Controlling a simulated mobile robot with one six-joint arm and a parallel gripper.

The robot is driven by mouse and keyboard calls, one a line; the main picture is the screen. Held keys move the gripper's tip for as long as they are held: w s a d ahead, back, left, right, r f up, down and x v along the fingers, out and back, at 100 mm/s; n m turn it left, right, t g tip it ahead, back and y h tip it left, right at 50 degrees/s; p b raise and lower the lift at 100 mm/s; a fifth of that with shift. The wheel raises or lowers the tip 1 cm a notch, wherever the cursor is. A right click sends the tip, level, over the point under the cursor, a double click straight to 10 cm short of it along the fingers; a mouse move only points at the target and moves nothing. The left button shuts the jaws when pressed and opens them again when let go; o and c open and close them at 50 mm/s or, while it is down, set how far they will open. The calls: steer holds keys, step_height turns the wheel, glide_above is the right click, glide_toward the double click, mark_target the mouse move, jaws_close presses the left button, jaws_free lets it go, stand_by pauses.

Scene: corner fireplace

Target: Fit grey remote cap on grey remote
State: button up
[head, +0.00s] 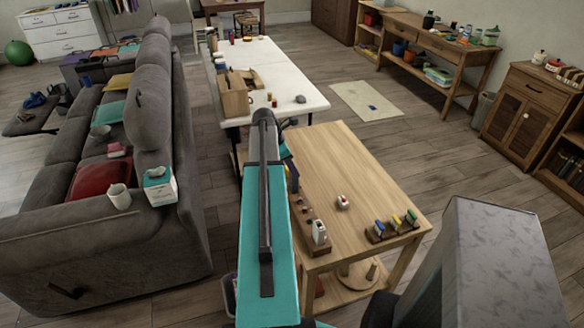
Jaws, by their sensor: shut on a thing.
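My teal arm crosses the middle of the head view. The dark end of my gripper (292,180) shows just right of the arm, over the left edge of the wooden table (345,165). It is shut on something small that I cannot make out. A pale grey, remote-like thing (319,232) stands upright at the front end of a wooden rack (307,218), nearer than my gripper. I take it for the grey remote. I cannot pick out the grey cap; my arm and gripper may hide it.
A small white and red thing (343,202) lies right of the rack. A holder (393,229) with blue, yellow and green pieces stands near the table's front right. The table's back half is clear. A white table (285,82) stands beyond, a grey sofa (150,190) left.

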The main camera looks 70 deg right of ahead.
steer(key=o, duration=1)
steer(key=shift+f, duration=0.1)
steer(key=shift+b+v, duration=1.3)
steer(key=shift+v, duration=5.6)
steer(key=shift+s, duration=0.1)
